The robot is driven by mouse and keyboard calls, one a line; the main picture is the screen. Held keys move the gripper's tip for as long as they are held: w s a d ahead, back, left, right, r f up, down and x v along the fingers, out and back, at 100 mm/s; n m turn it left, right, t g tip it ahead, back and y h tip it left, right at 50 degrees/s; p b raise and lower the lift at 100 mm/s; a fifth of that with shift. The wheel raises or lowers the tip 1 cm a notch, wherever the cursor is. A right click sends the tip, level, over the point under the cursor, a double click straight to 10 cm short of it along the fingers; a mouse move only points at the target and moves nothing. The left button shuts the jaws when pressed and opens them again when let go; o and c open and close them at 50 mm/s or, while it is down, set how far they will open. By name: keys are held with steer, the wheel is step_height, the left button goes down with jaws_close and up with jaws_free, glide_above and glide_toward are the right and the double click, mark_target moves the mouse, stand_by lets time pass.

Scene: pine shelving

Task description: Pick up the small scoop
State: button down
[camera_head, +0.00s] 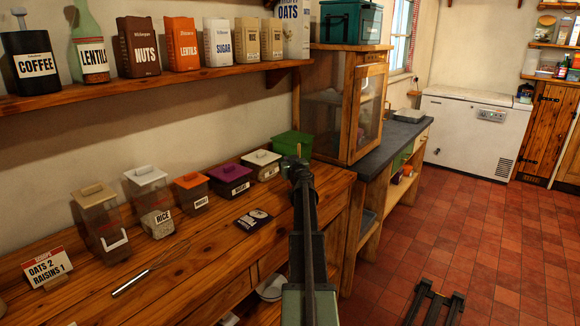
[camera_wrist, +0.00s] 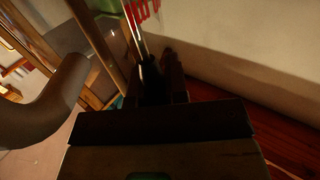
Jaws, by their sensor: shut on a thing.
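My gripper (camera_head: 293,164) is above the back right of the counter, in front of the green bin. In the wrist view its dark fingers (camera_wrist: 162,78) are closed on a slim, shiny metal shaft, which I take to be the small scoop (camera_wrist: 135,26). The shaft runs up and away from the fingertips; its bowl cannot be made out. In the head view a short yellowish tip shows just above the gripper, and the arm hides most of what it holds.
A green bin (camera_head: 294,143) and a glazed cabinet (camera_head: 341,105) stand close to my gripper. A shelf (camera_head: 150,82) of canisters is above.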

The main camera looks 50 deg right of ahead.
step_height(320, 180, up, 28)
steer(key=p, duration=2.7)
steer(key=shift+f, duration=0.2)
steer(key=shift+a, duration=0.1)
